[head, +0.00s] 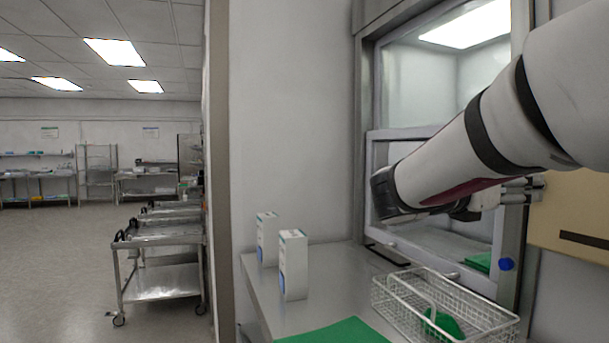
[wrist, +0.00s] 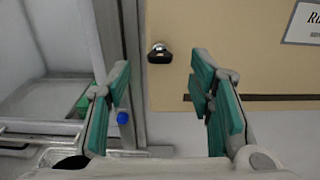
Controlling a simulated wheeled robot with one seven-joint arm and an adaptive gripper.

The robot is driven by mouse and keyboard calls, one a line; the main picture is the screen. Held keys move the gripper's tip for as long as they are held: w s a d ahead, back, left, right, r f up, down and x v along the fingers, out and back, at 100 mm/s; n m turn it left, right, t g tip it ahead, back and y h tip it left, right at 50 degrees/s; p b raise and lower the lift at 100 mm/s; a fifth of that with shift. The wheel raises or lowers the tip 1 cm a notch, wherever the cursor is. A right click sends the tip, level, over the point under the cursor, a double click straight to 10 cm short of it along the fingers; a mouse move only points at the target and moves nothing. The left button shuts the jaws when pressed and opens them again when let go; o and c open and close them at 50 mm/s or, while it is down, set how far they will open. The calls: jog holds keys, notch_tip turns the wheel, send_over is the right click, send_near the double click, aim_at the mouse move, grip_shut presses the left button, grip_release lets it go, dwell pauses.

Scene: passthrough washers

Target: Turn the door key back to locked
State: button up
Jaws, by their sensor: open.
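The door key (wrist: 159,56) shows in the wrist view as a small dark bow at a silver lock on a beige panel (wrist: 260,75). The bow looks roughly horizontal; its exact turn is too small to tell. My gripper (wrist: 161,68) is open, with its green-padded fingers on either side of the key in the picture. I see no contact, and how far the key is beyond the fingertips is unclear. In the head view my gripper (head: 525,190) is in front of the beige panel (head: 575,205), and I cannot make out the key there.
A passthrough window with a grey frame (head: 524,258) stands left of the panel, with a blue knob (head: 506,264). Below it, a steel counter (head: 335,300) holds a wire basket (head: 400,305) with a green item, two white cartons (head: 293,265) and a green sheet (head: 335,333).

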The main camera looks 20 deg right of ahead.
jog(key=shift+w+d+p, duration=0.2)
jog(key=shift+d+p, duration=0.1)
jog(key=shift+d, duration=2.4)
grip_shut()
